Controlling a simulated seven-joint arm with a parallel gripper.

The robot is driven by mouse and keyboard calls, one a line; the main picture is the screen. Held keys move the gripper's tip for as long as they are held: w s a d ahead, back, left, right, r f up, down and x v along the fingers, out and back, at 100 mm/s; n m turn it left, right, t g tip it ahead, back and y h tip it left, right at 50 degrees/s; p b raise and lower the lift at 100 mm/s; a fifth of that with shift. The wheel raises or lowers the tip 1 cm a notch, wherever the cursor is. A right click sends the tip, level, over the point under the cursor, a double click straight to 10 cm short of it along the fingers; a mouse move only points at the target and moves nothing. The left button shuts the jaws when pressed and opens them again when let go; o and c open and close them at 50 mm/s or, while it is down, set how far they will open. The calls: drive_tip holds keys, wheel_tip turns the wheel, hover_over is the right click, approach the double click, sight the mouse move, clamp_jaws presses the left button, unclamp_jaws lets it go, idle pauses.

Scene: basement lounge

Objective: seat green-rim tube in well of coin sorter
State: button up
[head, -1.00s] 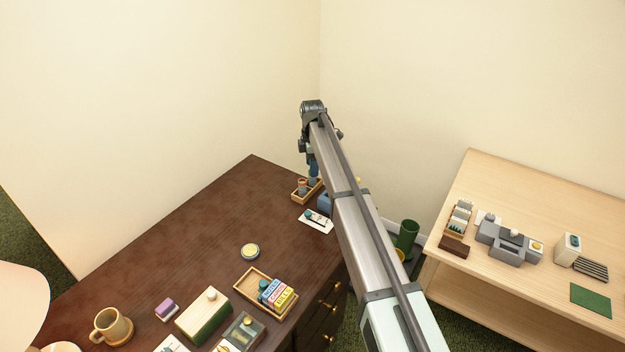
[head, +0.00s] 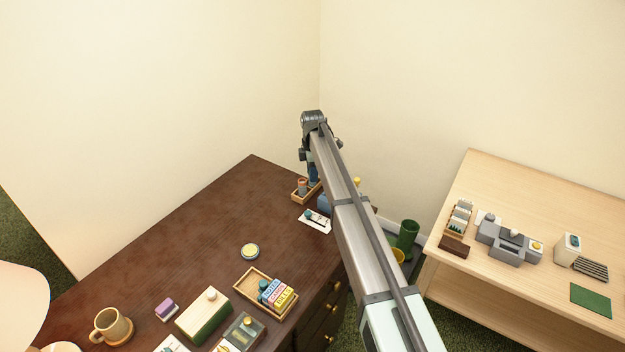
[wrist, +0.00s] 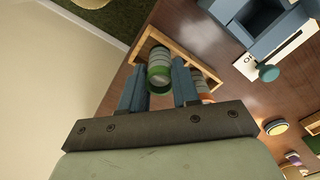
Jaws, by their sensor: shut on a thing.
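The green-rim tube (wrist: 160,70), grey-banded with a green ring at its end, stands between the two blue fingers of my gripper (wrist: 160,85) in the wrist view. My gripper is shut on it, over the wooden tray (wrist: 148,38). In the head view my gripper (head: 313,173) is at the tray (head: 299,197) by the desk's far corner; the green-rim tube cannot be made out there. A blue-grey box with an open hollow (wrist: 272,42), apparently the coin sorter, stands beside the tray; it is partly hidden by my arm in the head view (head: 325,204).
An orange-rim tube (wrist: 207,98) stands in the tray close to one finger. A white card with a teal knob (head: 315,221) lies near the box. The middle of the dark desk (head: 200,220) is clear. A pale table (head: 550,190) with grey devices stands at right.

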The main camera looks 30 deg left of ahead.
drive_tip(key=shift+c, duration=1)
wheel_tip(320, 180, up, 9)
drive_tip(key=shift+d+r, duration=0.1)
drive_tip(key=s+d+r+m, duration=0.1)
drive_tip(key=s+d+m, duration=0.35)
drive_tip(key=d, duration=0.55)
drive_tip(key=shift+w+f, duration=0.2)
drive_tip(key=shift+f, duration=4.3)
drive_tip(key=shift+f, duration=0.1)
drive_tip(key=o, duration=1)
